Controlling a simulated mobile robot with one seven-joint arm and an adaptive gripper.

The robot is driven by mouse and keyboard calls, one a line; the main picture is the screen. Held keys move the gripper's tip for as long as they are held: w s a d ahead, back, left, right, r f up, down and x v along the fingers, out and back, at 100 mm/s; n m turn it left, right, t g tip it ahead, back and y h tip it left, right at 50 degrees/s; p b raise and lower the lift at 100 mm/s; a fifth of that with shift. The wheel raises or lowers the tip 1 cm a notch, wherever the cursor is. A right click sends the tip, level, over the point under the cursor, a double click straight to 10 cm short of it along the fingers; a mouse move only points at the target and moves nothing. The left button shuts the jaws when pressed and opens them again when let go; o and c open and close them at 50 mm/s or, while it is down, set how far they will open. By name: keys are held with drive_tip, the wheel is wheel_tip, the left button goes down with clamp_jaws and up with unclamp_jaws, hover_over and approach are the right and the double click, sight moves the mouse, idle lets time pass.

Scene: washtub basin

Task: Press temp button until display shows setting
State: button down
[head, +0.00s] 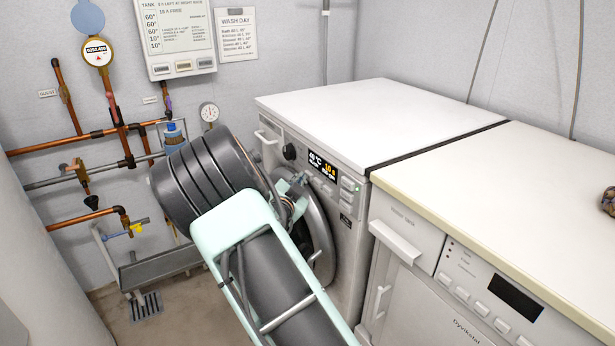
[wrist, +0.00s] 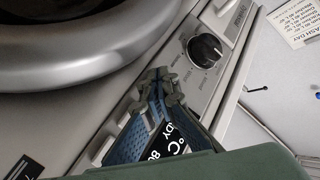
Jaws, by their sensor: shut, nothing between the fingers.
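The white washing machine (head: 345,225) stands at the middle with its control panel facing me. Its lit display (head: 323,166) shows white characters that look like "40 °C" and larger yellow characters, too small to read surely. In the wrist view, the display (wrist: 168,145) is partly covered by my fingers; "°C", "DY" and "80" show. The black dial (head: 290,152) is left of the display; it also shows in the wrist view (wrist: 205,50). My gripper (head: 296,186) is shut and empty in front of the panel, just below the display. I cannot tell contact; the temp button cannot be made out.
The round door (head: 320,240) sits below the panel, partly behind my arm. A second white appliance (head: 440,265) stands to the right. Copper pipes and gauges (head: 97,53) line the left wall. A "Wash day" notice (head: 237,34) hangs at the back.

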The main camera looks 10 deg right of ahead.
drive_tip(key=shift+s+a, duration=0.15)
drive_tip(key=shift+a, duration=0.35)
drive_tip(key=shift+s+a+p, duration=0.15)
drive_tip(key=shift+s+a, duration=0.1)
drive_tip(key=shift+a, duration=0.55)
drive_tip(key=shift+s+a+p, duration=0.15)
drive_tip(key=shift+s+a, duration=0.15)
drive_tip(key=shift+a, duration=0.5)
drive_tip(key=shift+s+a+p, duration=0.15)
drive_tip(key=shift+s+a, duration=0.1)
drive_tip(key=shift+a, duration=0.55)
